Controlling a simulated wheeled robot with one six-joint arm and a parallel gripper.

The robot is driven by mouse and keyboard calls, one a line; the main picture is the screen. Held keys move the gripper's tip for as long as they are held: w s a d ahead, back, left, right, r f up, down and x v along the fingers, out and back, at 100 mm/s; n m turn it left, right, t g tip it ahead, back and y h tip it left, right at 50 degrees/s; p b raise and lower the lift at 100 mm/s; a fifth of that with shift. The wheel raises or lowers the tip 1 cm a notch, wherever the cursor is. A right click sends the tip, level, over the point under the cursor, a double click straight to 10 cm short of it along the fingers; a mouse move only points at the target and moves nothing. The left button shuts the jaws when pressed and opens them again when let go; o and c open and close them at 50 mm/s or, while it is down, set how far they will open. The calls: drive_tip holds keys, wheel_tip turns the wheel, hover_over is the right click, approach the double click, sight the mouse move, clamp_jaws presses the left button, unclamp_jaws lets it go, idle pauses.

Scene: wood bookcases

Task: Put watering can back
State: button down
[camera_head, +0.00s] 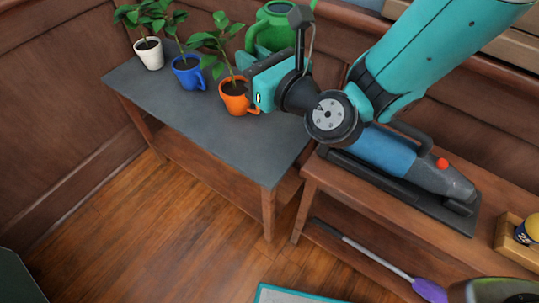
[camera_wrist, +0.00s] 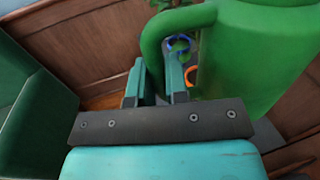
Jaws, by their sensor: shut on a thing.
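The green watering can (camera_head: 276,27) shows at the top of the head view, partly hidden behind my gripper and wrist. In the wrist view its large green body (camera_wrist: 250,60) fills the right side, and its curved handle comes down between my two fingers. My gripper (camera_wrist: 155,82) is shut on that handle. In the head view my gripper (camera_head: 250,62) is over the back right part of the grey-topped table (camera_head: 190,115). The can's base is hidden, so I cannot tell whether it touches the table.
Potted plants in a white mug (camera_head: 150,56), a blue mug (camera_head: 188,75) and an orange mug (camera_head: 236,97) stand along the table, the orange one close to my gripper. A blue handheld vacuum (camera_head: 400,160) lies on the wooden bench at right. The table's front is clear.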

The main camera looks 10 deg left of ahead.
drive_tip(key=shift+g, duration=0.3)
drive_tip(key=f+b, duration=0.7)
drive_tip(key=f, duration=0.1)
drive_tip(key=a+f+b, duration=0.1)
drive_tip(key=f+b, duration=0.7)
drive_tip(key=f, duration=0.1)
drive_tip(key=a+f+b, duration=0.1)
drive_tip(key=f+b, duration=0.7)
drive_tip(key=f, duration=0.1)
drive_tip(key=shift+s, duration=0.3)
drive_tip(key=shift+f, duration=0.15)
